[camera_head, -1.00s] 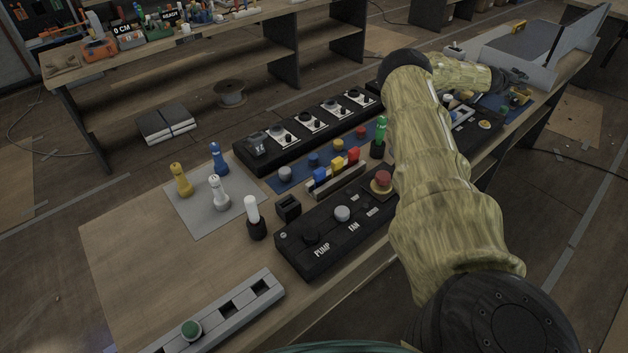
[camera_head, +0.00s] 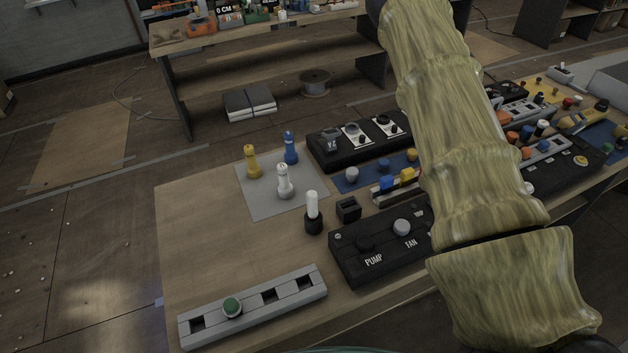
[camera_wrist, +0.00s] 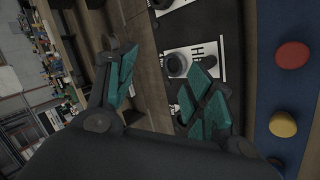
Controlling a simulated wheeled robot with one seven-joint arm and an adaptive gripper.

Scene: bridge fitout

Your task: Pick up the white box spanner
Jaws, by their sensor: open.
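The white box spanner (camera_head: 285,182) stands upright on a grey mat (camera_head: 262,208) at the left part of the bench in the head view. A yellow one (camera_head: 253,162) and a blue one (camera_head: 290,148) stand close behind it on the same mat. My gripper (camera_wrist: 163,90) is open and empty in the wrist view, its teal-padded fingers spread over a black panel with a white-plated dial. The white spanner does not show in the wrist view. In the head view my arm hides part of the bench, and my gripper cannot be made out.
A white-topped piece in a black holder (camera_head: 312,218) stands right of the mat, beside a small black block (camera_head: 348,209). The PUMP and FAN panel (camera_head: 374,247) and a grey slotted rail (camera_head: 270,302) lie nearer. The bench's left part (camera_head: 195,240) is bare.

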